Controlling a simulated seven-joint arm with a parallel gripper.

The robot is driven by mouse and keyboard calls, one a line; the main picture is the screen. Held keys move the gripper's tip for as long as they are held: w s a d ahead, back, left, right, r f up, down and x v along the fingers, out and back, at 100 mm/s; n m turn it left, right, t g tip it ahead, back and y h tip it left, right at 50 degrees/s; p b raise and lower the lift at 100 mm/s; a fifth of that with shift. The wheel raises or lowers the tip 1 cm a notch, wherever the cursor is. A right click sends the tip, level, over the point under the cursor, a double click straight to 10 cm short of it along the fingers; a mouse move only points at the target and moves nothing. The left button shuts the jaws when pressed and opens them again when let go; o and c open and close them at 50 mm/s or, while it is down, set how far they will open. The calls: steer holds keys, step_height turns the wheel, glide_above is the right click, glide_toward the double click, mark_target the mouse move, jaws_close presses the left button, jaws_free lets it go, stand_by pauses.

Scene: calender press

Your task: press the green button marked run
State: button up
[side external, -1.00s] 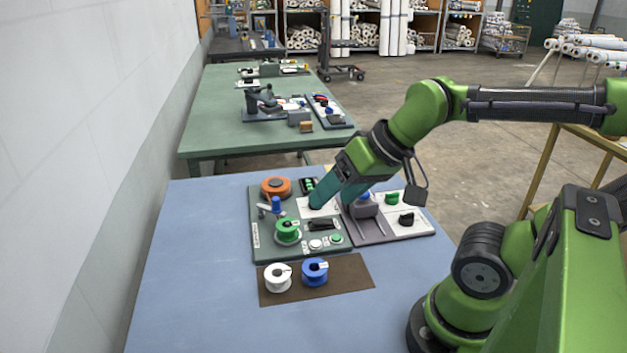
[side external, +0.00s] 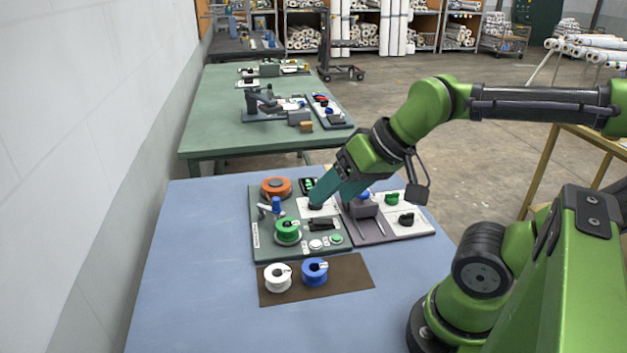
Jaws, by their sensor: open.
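A small round green button (side external: 336,239) sits at the near right corner of the dark green panel (side external: 262,240). A white round button (side external: 316,244) is just left of it. Any lettering by them is too small to read. My gripper (side external: 330,199) is above the panel's far right part, over a pale plate, behind the green button and apart from it. It is open; the fingers look teal and point down to the left. A black knob-like part (side external: 315,206) lies at the fingertips; I cannot tell if they touch it.
A green spool (side external: 287,230), a blue peg (side external: 276,204) and an orange spool (side external: 276,186) stand on the panel. White (side external: 278,277) and blue (side external: 315,271) spools rest on a brown mat (side external: 345,287) in front. A grey tray (side external: 372,233) adjoins on the right. The blue table's left side is clear.

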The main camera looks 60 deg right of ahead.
jaws_close()
stand_by(1.5)
